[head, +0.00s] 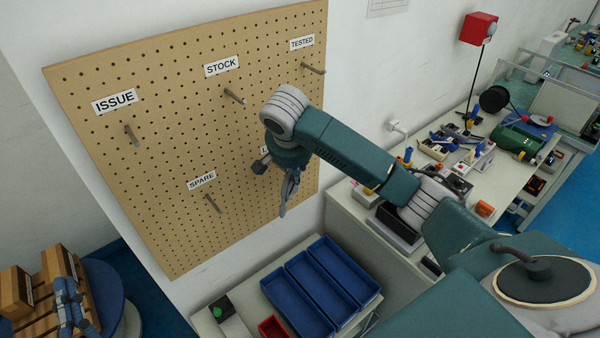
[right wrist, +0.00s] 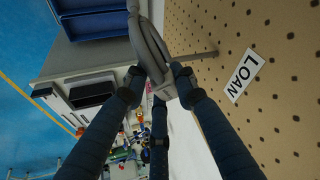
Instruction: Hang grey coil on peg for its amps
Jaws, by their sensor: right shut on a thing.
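The grey coil (head: 289,190) hangs from my right gripper (head: 280,172) in front of the lower right of the pegboard. In the right wrist view the coil (right wrist: 149,45) is a grey loop pinched between the dark blue fingers of that gripper (right wrist: 157,84). A peg (right wrist: 200,54) beside the LOAN label (right wrist: 243,75) points toward the coil; whether they touch I cannot tell. In the head view my right gripper and arm cover most of that label and peg. My left gripper (head: 70,300) is at the lower left; its finger opening is unclear.
The pegboard (head: 160,80) also has empty pegs under ISSUE (head: 131,135), STOCK (head: 234,96), TESTED (head: 313,68) and SPARE (head: 213,203). Blue trays (head: 318,285) stand below. A wooden rack (head: 45,270) is at lower left. A cluttered bench (head: 450,190) stands at right.

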